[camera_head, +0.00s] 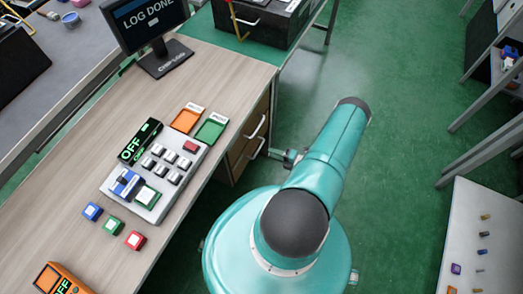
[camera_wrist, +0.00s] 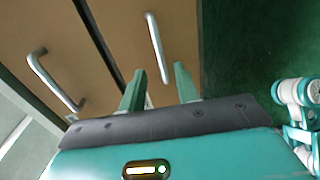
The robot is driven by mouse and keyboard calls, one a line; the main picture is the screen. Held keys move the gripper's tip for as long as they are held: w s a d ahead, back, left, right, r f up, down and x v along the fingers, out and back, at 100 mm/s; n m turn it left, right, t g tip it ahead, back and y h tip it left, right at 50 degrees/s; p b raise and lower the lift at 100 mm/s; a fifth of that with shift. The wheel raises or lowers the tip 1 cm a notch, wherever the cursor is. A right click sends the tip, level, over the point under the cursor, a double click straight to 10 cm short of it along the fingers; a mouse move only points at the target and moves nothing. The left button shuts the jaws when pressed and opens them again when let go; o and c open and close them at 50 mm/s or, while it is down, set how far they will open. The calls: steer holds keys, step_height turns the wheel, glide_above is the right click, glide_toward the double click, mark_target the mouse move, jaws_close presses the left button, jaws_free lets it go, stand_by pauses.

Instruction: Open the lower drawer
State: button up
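The lower drawer (camera_wrist: 183,22) is a brown panel beside the green floor in the wrist view, with a silver bar handle (camera_wrist: 157,48). The upper drawer (camera_wrist: 50,35) is to its left, with its own handle (camera_wrist: 55,82). Both drawers look shut. In the head view the lower handle (camera_head: 256,149) shows on the desk's right side, below the upper handle (camera_head: 258,127). My gripper (camera_wrist: 160,72) is open, its two green fingers apart and pointing at the lower drawer. The handle's near end appears between the fingertips; I cannot tell whether they reach around it. No grip shows.
The desk (camera_head: 205,68) carries a button panel (camera_head: 160,165), a monitor (camera_head: 150,22), coloured blocks and trays. A white table (camera_head: 480,255) with small parts stands at the right. Green floor (camera_head: 400,110) lies open between them.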

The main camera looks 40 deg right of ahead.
steer(key=x, duration=0.6)
steer(key=shift+w+a, duration=0.15)
steer(key=shift+w, duration=0.15)
steer(key=shift+f, duration=0.1)
jaws_close()
